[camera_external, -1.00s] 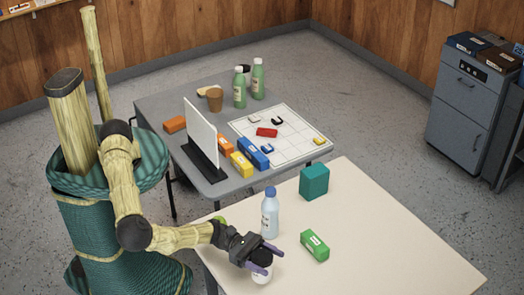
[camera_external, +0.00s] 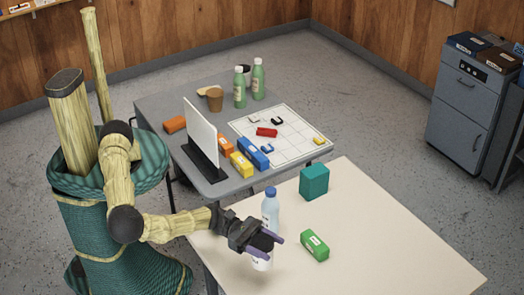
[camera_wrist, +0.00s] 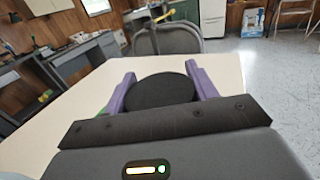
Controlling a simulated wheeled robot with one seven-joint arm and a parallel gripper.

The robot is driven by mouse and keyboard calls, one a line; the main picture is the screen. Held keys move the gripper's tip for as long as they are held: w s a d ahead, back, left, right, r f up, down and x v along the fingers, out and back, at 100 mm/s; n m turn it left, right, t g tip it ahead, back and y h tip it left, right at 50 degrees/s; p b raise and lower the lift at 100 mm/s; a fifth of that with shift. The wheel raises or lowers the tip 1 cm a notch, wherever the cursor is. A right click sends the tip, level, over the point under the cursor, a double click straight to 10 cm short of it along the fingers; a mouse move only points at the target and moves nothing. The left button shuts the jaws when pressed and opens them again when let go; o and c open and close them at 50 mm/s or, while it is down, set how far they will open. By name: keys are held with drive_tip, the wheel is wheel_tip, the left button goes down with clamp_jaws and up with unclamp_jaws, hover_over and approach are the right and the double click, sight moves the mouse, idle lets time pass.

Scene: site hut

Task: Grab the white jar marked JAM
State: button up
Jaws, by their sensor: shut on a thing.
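A white jar with a black lid (camera_external: 261,263) is at the near left part of the cream table. Small dark marks show on its side, but I cannot read the label. My gripper (camera_external: 264,243) is shut on the jar near its lid, one purple finger on each side. In the wrist view the round black lid (camera_wrist: 164,91) sits between the two purple fingers of my gripper (camera_wrist: 160,85). The jar's body is hidden there. I cannot tell whether its base touches the table.
A clear bottle with a blue cap (camera_external: 270,208) stands just behind my gripper. A green box (camera_external: 315,246) lies to the right and a teal block (camera_external: 314,182) stands farther back. The right side of the cream table (camera_external: 410,255) is clear.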

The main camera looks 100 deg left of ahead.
wheel_tip(320, 180, up, 3)
drive_tip(key=shift+s+a+r, duration=0.1)
drive_tip(key=shift+r, duration=0.05)
